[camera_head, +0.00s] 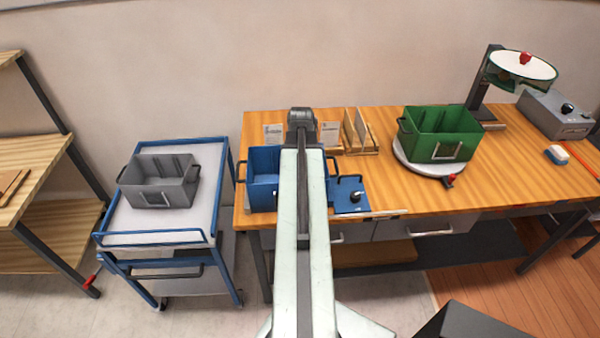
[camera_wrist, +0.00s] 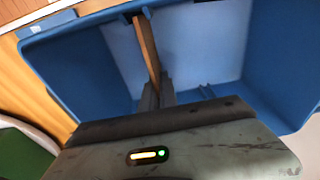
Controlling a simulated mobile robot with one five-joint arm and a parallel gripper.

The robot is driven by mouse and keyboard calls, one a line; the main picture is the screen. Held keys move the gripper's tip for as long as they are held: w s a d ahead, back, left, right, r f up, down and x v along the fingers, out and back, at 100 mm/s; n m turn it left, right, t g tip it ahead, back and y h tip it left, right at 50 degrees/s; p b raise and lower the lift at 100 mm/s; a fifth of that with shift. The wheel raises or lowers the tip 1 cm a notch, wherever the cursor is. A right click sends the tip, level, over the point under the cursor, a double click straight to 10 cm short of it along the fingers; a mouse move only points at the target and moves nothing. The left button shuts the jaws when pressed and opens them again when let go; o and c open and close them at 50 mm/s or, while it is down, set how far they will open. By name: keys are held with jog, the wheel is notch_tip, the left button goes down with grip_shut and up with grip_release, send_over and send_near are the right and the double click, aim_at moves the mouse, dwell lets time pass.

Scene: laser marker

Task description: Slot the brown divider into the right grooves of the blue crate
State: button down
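The blue crate (camera_head: 263,183) stands on the wooden workbench in the head view, its middle hidden behind my arm. In the wrist view the inside of the crate (camera_wrist: 222,40) fills most of the picture. The brown divider (camera_wrist: 146,48) shows edge-on as a thin strip between the fingers of my gripper (camera_wrist: 155,92). The gripper appears shut on it. The divider's far end overlaps the crate's rim near a small groove piece; whether it sits in the grooves I cannot tell. In the head view my arm hides the gripper and divider.
A wooden rack (camera_head: 360,140) with upright panels stands right of my arm. A green crate (camera_head: 440,135) sits on a round turntable (camera_head: 436,167). A blue plate with a black knob (camera_head: 350,195) lies beside the blue crate. A grey crate (camera_head: 160,183) stands on the cart at left.

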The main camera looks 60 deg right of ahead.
jog(key=c, duration=1.6)
grip_release()
notch_tip(320, 180, up, 9)
jog(key=p, duration=0.9)
